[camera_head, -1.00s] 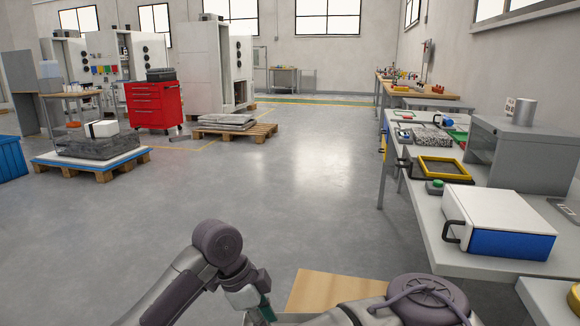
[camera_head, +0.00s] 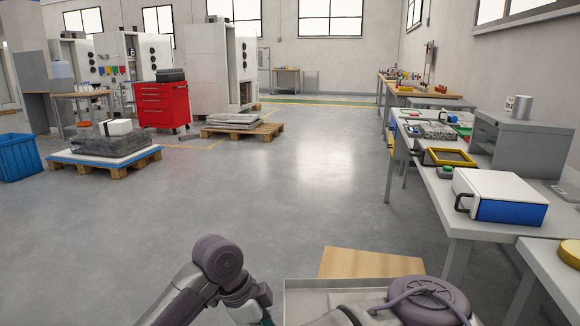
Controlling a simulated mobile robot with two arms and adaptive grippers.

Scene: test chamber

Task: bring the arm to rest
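My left arm (camera_head: 215,262) comes in from the lower left and bends at a dark grey joint near the bottom middle. Its end runs down to the bottom edge by a small green part, and no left fingertips show. My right arm (camera_head: 420,300) lies low at the bottom right of centre, with a dark round joint and a cable over it. Its gripper is out of the picture. No object shows in either hand.
A grey workbench (camera_head: 425,185) along the right holds a white and blue box (camera_head: 500,197) and a yellow-framed tray (camera_head: 449,157). A wooden board (camera_head: 370,263) and grey tray rim (camera_head: 300,284) lie near my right arm. The floor (camera_head: 270,190) ahead is open. A loaded pallet (camera_head: 117,167) stands left.

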